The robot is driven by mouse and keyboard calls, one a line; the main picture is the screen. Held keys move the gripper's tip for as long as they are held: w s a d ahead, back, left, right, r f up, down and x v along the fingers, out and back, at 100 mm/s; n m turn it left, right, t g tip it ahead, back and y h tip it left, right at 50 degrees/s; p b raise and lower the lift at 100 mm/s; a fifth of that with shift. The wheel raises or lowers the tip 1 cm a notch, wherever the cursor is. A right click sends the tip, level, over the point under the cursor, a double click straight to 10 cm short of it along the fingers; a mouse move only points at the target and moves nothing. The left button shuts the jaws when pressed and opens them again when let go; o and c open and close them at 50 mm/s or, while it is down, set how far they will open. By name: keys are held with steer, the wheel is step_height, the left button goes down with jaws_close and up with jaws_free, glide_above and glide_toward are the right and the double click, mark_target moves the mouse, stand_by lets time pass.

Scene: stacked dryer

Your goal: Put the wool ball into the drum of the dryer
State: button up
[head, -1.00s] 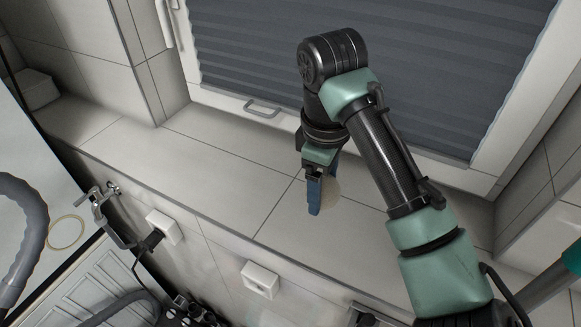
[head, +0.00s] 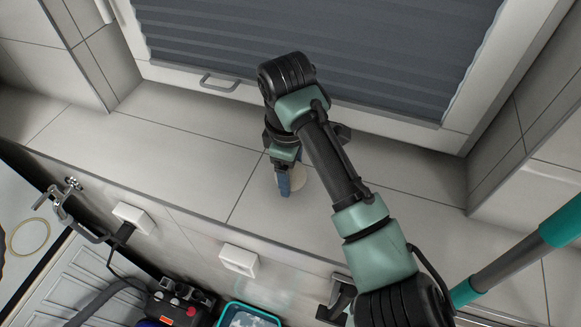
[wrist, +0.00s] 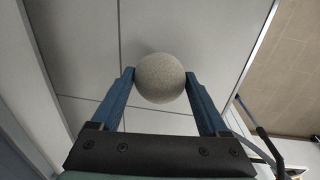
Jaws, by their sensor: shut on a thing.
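The wool ball (wrist: 160,78) is round and grey-beige. In the wrist view it sits between the two blue fingers of my gripper (wrist: 160,84), which are shut on it. In the head view my gripper (head: 288,184) is over the tiled window ledge, fingers pointing down. The ball (head: 301,178) shows only partly there, behind the blue finger. I cannot tell whether the ball touches the ledge. The dryer's drum is not in either view that I can make out.
The tiled ledge (head: 150,140) is clear on both sides of my gripper. A window with a dark pleated blind (head: 330,45) is behind it. Below the ledge are a socket with a plug (head: 133,217), another socket (head: 239,260), a tap (head: 65,195) and a teal basket (head: 250,313).

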steer(key=shift+f, duration=0.45)
steer(key=shift+f, duration=0.1)
steer(key=o, duration=1.2)
steer(key=r, duration=0.8)
steer(key=s+r, duration=0.1)
steer(key=r, duration=0.3)
steer(key=shift+a+r+b, duration=0.1)
steer(key=shift+a+b, duration=0.15)
steer(key=shift+b, duration=0.1)
